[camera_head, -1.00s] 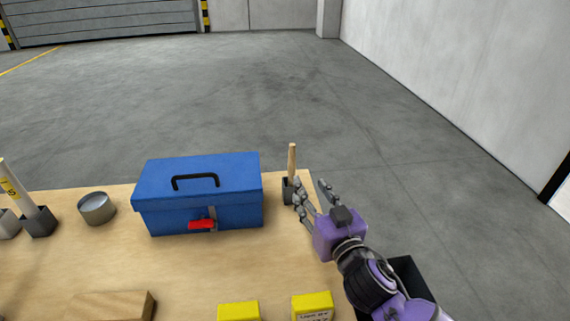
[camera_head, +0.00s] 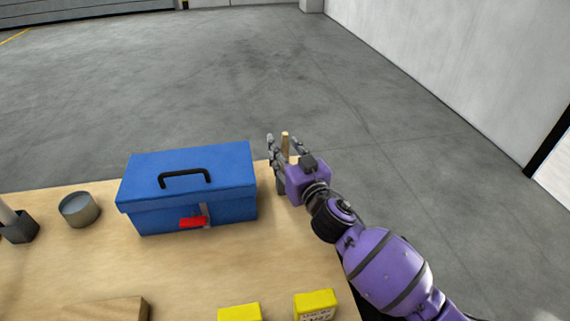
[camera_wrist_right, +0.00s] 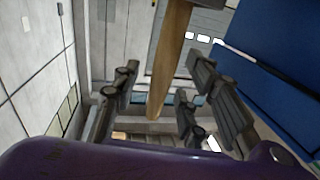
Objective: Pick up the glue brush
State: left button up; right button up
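The glue brush (camera_head: 285,143) shows as a pale wooden handle standing upright at the back right corner of the table. Its lower part and its dark holder are mostly hidden behind my right gripper. My right gripper (camera_head: 284,141) is open around the handle, one finger on each side. In the right wrist view, the handle (camera_wrist_right: 170,60) passes between the open fingers of the gripper (camera_wrist_right: 158,100), with gaps visible on both sides. My left gripper is not in view.
A blue toolbox (camera_head: 185,178) stands close to the left of the gripper. A round tin (camera_head: 79,209) and a dark holder (camera_head: 20,228) are at the far left. Two yellow boxes, a left one (camera_head: 239,313) and a right one (camera_head: 316,304), sit near the front.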

jog(key=shift+w, duration=0.1)
jog(key=shift+c, duration=0.4)
grip_shut()
